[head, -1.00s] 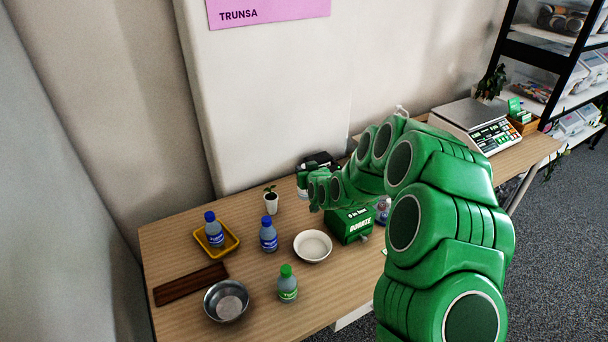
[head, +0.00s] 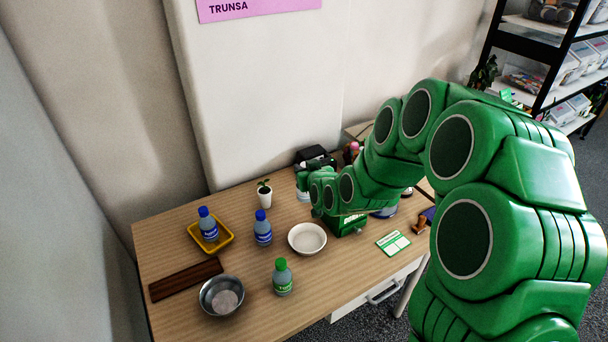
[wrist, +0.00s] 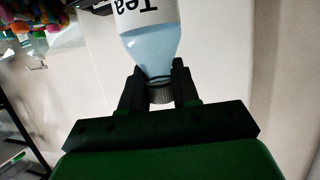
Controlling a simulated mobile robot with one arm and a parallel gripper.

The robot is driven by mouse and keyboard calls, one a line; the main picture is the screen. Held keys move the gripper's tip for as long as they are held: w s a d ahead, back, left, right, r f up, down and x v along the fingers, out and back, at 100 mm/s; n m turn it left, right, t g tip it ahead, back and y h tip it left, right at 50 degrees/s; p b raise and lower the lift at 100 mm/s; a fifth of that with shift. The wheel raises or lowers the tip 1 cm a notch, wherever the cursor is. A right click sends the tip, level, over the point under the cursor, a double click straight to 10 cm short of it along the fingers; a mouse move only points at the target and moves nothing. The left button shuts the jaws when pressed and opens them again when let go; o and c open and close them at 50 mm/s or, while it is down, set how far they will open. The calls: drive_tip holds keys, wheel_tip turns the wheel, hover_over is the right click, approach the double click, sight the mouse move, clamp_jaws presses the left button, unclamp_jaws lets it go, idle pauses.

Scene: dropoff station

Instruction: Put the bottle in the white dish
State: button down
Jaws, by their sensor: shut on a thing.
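In the wrist view my gripper (wrist: 158,85) is shut on the neck of a bottle (wrist: 148,45), by its dark cap. The bottle is pale blue, with a white label reading "Tea" upside down in the picture; its far end is cut off by the frame. In the head view my arm hides most of the gripper, and I cannot clearly make out the held bottle there. The white dish (head: 307,239), a round shallow bowl, stands empty on the table, in front of and left of the arm's end.
Two blue-capped bottles, one (head: 263,230) on the table and one (head: 208,226) in a yellow tray (head: 228,244), stand left. A green-capped bottle (head: 282,279), metal bowl (head: 220,308), brown board (head: 185,280), potted plant (head: 265,195) and green donation box (head: 349,226) are near the dish.

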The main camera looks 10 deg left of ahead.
drive_tip(key=shift+w+r+n+g+y, duration=0.2)
drive_tip(key=shift+r+n+g+y, duration=0.1)
drive_tip(key=shift+r+n+y, duration=0.1)
drive_tip(key=shift+a+n+g+y, duration=0.2)
drive_tip(key=shift+n+g+y, duration=0.2)
drive_tip(key=shift+n+y, duration=0.1)
drive_tip(key=shift+s+n+g+y, duration=0.1)
drive_tip(key=shift+n+g+y, duration=0.3)
drive_tip(key=shift+n, duration=0.1)
drive_tip(key=shift+s+f+n+g+y, duration=0.15)
drive_tip(key=shift+s+n+g+y, duration=0.2)
drive_tip(key=shift+n+g+y, duration=0.2)
drive_tip(key=shift+s+f+n+g, duration=0.2)
drive_tip(key=shift+s+n+g, duration=0.1)
drive_tip(key=shift+n+g, duration=0.05)
drive_tip(key=s+d+f+n+g+y, duration=0.1)
drive_tip(key=s+f+n+g, duration=0.1)
drive_tip(key=f, duration=0.4)
drive_tip(key=s+d+f+n+g+y, duration=0.1)
drive_tip(key=s+d+f+n+g, duration=0.1)
drive_tip(key=s+f, duration=0.2)
drive_tip(key=shift+s+f+g, duration=0.2)
drive_tip(key=shift+f+g, duration=0.1)
drive_tip(key=shift+f, duration=0.9)
drive_tip(key=shift+f, duration=0.15)
